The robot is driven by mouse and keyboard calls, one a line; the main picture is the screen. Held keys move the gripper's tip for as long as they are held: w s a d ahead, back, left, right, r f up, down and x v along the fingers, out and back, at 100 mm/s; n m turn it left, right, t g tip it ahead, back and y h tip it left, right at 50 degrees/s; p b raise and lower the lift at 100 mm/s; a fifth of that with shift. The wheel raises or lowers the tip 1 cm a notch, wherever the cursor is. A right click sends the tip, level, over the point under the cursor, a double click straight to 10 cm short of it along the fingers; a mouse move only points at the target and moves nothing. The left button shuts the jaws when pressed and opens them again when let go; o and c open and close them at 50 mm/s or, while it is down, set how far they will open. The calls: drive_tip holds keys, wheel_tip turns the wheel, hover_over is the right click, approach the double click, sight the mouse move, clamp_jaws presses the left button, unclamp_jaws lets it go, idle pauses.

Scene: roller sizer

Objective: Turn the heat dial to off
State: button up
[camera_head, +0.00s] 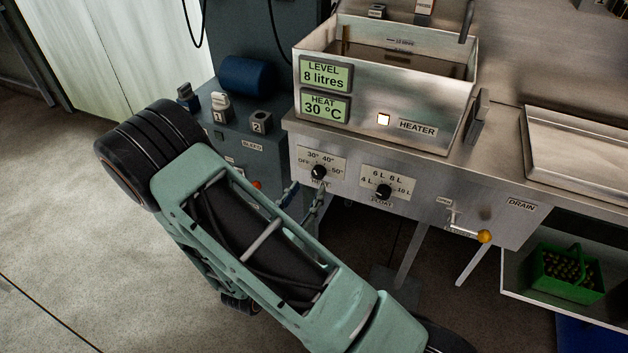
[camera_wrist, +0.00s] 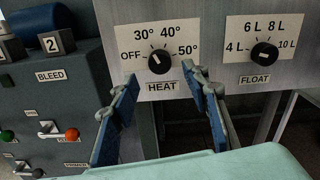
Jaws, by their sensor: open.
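The heat dial (camera_head: 319,172) is a black round knob on a white plate on the steel front panel. In the wrist view the heat dial (camera_wrist: 160,62) has OFF at its left, then 30°, 40° and 50° around it. Its small pale mark points up and left, between OFF and 30° as far as I can tell. My gripper (camera_head: 305,191) is open and empty, just in front of and below the dial. In the wrist view my gripper's (camera_wrist: 160,88) blue fingers stand apart on either side below the dial, with no visible contact.
The float dial (camera_head: 384,192) is close to the right. The tank's heat display (camera_head: 325,107) reads 30 °C, and the heater lamp (camera_head: 383,119) glows. A drain lever (camera_head: 484,236) sticks out at right. A dark bleed unit (camera_wrist: 52,95) stands at left.

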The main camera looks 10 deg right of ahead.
sight(317, 176)
drive_tip(key=x, duration=0.5)
drive_tip(key=shift+w+d, duration=0.15)
drive_tip(key=shift+w, duration=0.05)
drive_tip(key=c, duration=1.2)
drive_tip(key=shift+o, duration=0.2)
drive_tip(key=shift+r+n, duration=0.1)
drive_tip(key=shift+n, duration=0.2)
drive_tip(key=n+p, duration=0.4)
drive_tip(key=shift+r+n, duration=0.1)
drive_tip(key=shift+n, duration=0.2)
drive_tip(key=n+p, duration=0.2)
drive_tip(key=n, duration=0.2)
drive_tip(key=shift+n+p, duration=0.3)
drive_tip(key=shift+f, duration=0.25)
